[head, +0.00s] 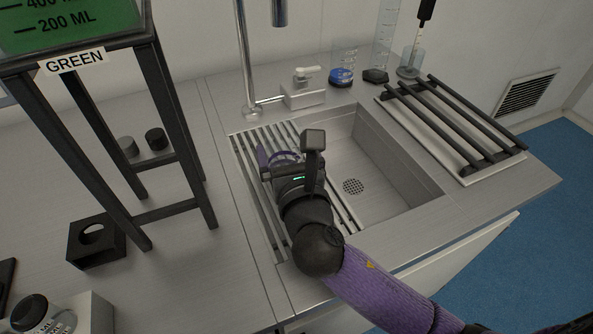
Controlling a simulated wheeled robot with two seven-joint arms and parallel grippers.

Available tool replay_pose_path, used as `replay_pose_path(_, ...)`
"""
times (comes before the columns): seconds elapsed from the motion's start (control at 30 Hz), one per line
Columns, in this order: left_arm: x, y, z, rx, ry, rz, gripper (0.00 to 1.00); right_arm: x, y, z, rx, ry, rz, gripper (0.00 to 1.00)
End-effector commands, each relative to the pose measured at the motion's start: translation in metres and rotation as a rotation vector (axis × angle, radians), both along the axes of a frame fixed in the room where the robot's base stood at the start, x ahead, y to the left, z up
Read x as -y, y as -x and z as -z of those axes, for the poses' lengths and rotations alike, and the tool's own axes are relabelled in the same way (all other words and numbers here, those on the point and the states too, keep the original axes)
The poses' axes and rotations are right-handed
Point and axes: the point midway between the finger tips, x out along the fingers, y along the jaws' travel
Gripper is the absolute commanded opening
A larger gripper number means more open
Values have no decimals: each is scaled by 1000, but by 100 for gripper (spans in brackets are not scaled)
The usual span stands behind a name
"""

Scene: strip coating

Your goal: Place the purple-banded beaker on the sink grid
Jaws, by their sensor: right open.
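The purple-banded beaker (262,156) is at the left part of the sink, over the slatted sink grid (250,172). Only its purple band and some clear wall show; my right gripper hides the rest. It looks upright, but its base contact with the slats is hidden. My right gripper (287,167) is open right at the beaker, reaching in from the front. Its fingertips are mostly hidden by its own body, so I cannot tell whether they touch the glass. My left gripper is not in view.
The open basin (385,165) lies right of the grid. A faucet (248,70) rises behind. A blue-based beaker (341,76) and tall glassware stand at the back. A dark-barred rack (450,125) is at right. A black stand (180,130) with a green container (70,25) is at left.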

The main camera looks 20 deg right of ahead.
Motion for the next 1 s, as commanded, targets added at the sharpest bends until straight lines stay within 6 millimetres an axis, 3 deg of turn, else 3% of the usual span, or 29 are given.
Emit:
replay_pose_path(0.2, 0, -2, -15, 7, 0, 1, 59, -7, 54, -2, -4, -2, -2, 100)
replay_pose_path(0.4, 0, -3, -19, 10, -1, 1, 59, -11, 89, -1, -2, -1, -1, 100)
replay_pose_path(1.0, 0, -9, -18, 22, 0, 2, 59, -12, 95, -1, 1, -1, 0, 100)
